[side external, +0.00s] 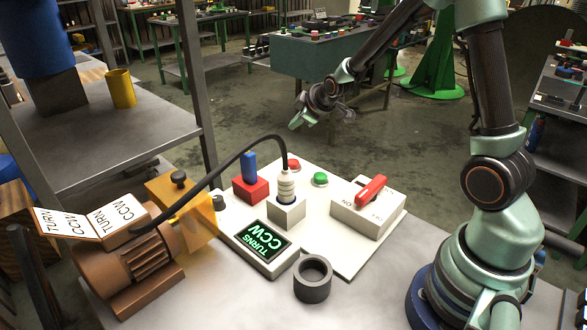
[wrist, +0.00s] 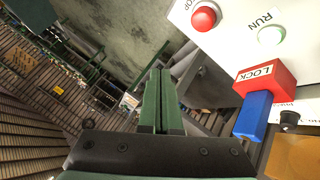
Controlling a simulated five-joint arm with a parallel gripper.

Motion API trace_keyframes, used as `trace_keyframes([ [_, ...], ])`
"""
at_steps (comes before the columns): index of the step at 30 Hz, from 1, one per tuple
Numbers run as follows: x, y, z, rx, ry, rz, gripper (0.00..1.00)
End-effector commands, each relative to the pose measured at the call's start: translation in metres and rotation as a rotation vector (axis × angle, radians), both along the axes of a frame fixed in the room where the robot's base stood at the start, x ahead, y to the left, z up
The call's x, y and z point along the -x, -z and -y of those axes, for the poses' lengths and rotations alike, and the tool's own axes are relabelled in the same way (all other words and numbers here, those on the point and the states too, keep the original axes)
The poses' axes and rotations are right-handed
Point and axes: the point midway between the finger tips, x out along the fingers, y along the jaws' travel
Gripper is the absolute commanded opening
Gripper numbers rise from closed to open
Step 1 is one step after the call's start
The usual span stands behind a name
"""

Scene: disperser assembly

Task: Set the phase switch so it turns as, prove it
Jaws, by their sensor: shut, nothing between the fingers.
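A white panel (side external: 228,226) carries a white box with a red rotary handle (side external: 371,189); its lettering is too small to read surely. Cards (side external: 85,222) at the motor read TURN CCW. A red block (wrist: 265,78) marked LOCK has a blue lever (wrist: 252,115). The red STOP button (wrist: 203,18) and RUN button (wrist: 270,35) are beside it. My gripper (wrist: 153,100) is shut, empty, raised behind the panel.
A dark hollow ring (side external: 312,278) stands on the bench in front of the panel. A yellow bracket (side external: 182,203) with a black knob is beside the motor. The cable arches over the panel's left part. A shelf with a yellow cup (side external: 121,89) stands at left.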

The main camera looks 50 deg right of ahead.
Motion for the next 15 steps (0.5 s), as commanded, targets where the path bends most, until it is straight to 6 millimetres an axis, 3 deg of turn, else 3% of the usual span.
trace_keyframes([
  [5, 0.0, 0.011, 0.0, -0.001, 0.0, -0.004, 0.0],
  [15, 0.001, 0.055, -0.001, -0.002, 0.001, -0.005, 0.0],
])
